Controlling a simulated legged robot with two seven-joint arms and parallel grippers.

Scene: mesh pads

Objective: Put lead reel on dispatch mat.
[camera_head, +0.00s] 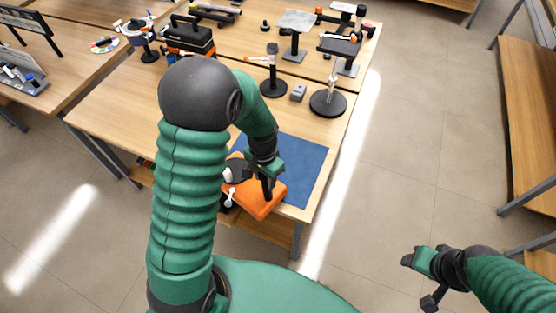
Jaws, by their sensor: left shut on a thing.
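The lead reel, an orange body (258,204) with dark and white parts on its left side, is at the front edge of the table. My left gripper (267,192) is shut on it from above. The dispatch mat looks to be the flat blue mat (308,160) on the table's front right corner. The reel overlaps the mat's front left part in the picture; I cannot tell whether it touches the mat. My arm hides part of the reel and mat. My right gripper (418,281) is open and empty over the floor at lower right.
Behind the mat stand a round black-based stand (328,103), another black stand (272,86) and a small grey block (298,92). A black and orange toolbox (189,37) and more stands fill the back. Another wooden table (530,120) is at right. The floor between is clear.

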